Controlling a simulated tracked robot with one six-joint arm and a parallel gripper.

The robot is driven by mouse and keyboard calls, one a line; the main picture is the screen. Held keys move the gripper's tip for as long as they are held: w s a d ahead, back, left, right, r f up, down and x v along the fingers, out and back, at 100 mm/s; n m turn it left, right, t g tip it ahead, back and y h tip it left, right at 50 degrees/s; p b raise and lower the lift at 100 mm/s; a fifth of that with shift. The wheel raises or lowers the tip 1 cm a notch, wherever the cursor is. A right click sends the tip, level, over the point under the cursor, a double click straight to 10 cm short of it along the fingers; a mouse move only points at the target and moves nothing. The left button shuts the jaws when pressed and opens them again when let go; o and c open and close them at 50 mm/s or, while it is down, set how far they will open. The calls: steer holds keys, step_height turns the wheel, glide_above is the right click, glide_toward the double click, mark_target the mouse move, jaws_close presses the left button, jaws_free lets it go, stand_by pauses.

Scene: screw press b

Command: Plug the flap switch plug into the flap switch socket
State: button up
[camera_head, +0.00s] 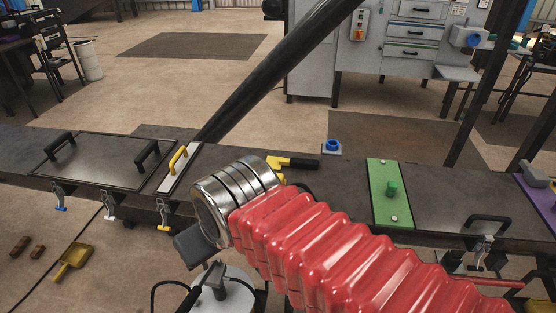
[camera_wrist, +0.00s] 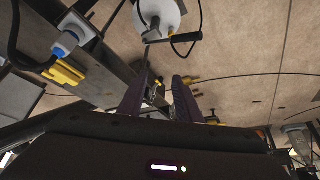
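A blue round socket (camera_head: 333,146) on a pale plate sits at the back edge of the dark bench, empty as far as I see. A blue-and-white connector (camera_wrist: 66,44) with a thick black cable shows at upper left in the wrist view; I cannot tell whether it is the flap switch plug, a socket, or both joined. My gripper (camera_wrist: 160,78) has two dark fingers standing apart, with nothing clearly between them. It points past the bench edge toward the floor. In the head view my arm hides most of the gripper and the bench behind it.
A yellow-and-black handle (camera_head: 292,163) lies beside my wrist on the bench. A white round device (camera_head: 232,295) with black cables stands below my gripper. A green plate (camera_head: 390,195) with a knob is at right. Slanted dark beams (camera_head: 270,75) cross behind the bench.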

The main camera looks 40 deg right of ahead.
steer(key=shift+a, duration=0.2)
steer(key=shift+o, duration=0.5)
steer(key=shift+w, duration=0.1)
steer(key=o, duration=0.3)
steer(key=shift+w+d+r, duration=0.2)
steer(key=shift+w+d, duration=0.05)
steer(key=shift+d, duration=0.05)
steer(key=shift+o, duration=0.3)
steer(key=w+d+r+n+g, duration=0.2)
steer(key=w+d+n+g, duration=0.1)
steer(key=d, duration=0.7)
steer(key=shift+w+r+n+h, duration=0.25)
steer(key=shift+w+n+h, duration=0.15)
steer(key=shift+n, duration=0.1)
steer(key=d+n+g, duration=0.2)
steer(key=d+n, duration=0.1)
steer(key=d, duration=0.9)
steer(key=shift+w+r+n+g+y, duration=0.2)
steer(key=shift+r+n+g+y, duration=0.1)
steer(key=shift+n+y, duration=0.1)
steer(key=shift+f, duration=0.15)
step_height(320, 180, down, 14)
steer(key=shift+r, duration=0.15)
